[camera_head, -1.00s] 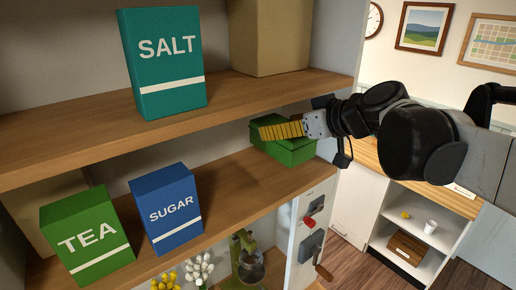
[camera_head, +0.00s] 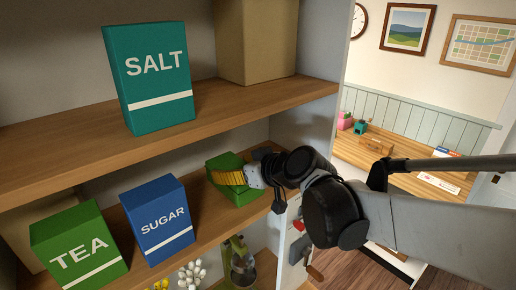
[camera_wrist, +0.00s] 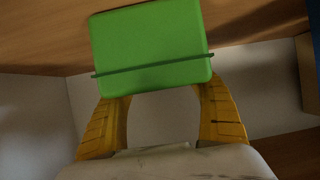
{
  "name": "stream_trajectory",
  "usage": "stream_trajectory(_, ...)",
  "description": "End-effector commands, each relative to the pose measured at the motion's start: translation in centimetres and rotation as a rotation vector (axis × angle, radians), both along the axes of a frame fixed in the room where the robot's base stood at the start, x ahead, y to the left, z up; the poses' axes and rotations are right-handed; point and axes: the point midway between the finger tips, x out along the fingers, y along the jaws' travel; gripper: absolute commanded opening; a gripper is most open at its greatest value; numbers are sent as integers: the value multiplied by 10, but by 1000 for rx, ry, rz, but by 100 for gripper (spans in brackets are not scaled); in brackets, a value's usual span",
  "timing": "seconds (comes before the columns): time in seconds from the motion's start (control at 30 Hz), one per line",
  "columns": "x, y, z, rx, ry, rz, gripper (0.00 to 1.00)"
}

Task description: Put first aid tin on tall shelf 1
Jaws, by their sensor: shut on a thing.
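The first aid tin, a green box (camera_head: 242,196), is at the right part of the lower shelf (camera_head: 205,238) in the head view. My gripper (camera_head: 228,177), with yellow fingers, reaches in from the right and is shut on the tin. In the wrist view the tin (camera_wrist: 150,45) sits between the ends of the two fingers (camera_wrist: 163,100), with a dark green band across it. I cannot tell whether its base touches the shelf. No label shows which shelf is tall shelf 1.
A blue SUGAR box (camera_head: 158,220) and a green TEA box (camera_head: 78,245) stand left of the tin. The upper shelf (camera_head: 215,115) above holds a teal SALT box (camera_head: 150,80) and a tan box (camera_head: 256,42). A side panel (camera_head: 315,110) bounds the right.

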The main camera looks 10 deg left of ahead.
Motion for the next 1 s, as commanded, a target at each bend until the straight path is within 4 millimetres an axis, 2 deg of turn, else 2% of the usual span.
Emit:
stream_trajectory(0.17,0,0,-3,0,0,0,33)
stream_trajectory(0.2,0,0,-4,0,0,0,80)
stream_trajectory(0.27,0,0,-3,0,0,0,99)
stream_trajectory(0.67,-1,-1,2,0,0,0,99)
stream_trajectory(1.0,-37,-47,27,1,1,-3,99)
